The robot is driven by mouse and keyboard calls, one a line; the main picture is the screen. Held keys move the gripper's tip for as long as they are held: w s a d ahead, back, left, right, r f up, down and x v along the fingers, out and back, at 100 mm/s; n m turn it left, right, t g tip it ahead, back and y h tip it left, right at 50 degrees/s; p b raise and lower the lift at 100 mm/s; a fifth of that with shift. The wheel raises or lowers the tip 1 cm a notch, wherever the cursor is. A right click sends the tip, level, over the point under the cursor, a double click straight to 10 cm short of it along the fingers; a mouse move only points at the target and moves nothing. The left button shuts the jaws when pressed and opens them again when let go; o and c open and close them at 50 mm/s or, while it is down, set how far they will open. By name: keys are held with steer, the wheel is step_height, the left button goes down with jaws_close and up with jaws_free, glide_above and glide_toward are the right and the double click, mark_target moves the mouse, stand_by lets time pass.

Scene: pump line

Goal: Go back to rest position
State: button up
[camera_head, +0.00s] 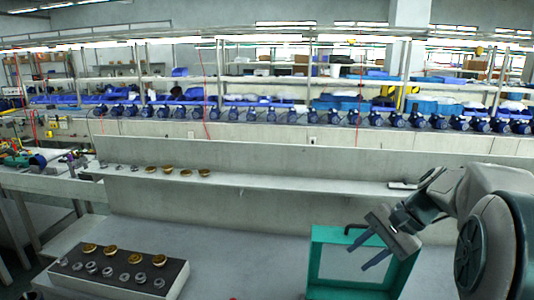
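My gripper (369,252) is at the right, at the end of my arm, which reaches in from the right edge. Its two fingers point down and left with a clear gap between them, and nothing shows in the gap. It is in front of or above the green-framed crate (317,262) in this view; the exact height cannot be told. Part of the crate is hidden behind the gripper.
A dark tray (120,262) at the lower left bears several brass and grey round parts. More such parts stand on the shelf (260,183). Blue pumps (255,114) line the back.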

steer(key=s+a+f+n+h, duration=0.1)
steer(key=s+a+n+h, duration=0.1)
steer(key=s, duration=0.3)
steer(key=s+a+f+n+t+h, duration=0.1)
steer(key=s+a+f+n+h, duration=0.1)
steer(key=s+n, duration=0.2)
steer(key=s+a+f+n+t+h, duration=0.1)
steer(key=s+a+n+h, duration=0.1)
steer(key=s, duration=0.5)
steer(key=shift+s+a+f+n+h, duration=0.3)
steer(key=shift+n+h, duration=0.2)
steer(key=shift+n, duration=0.3)
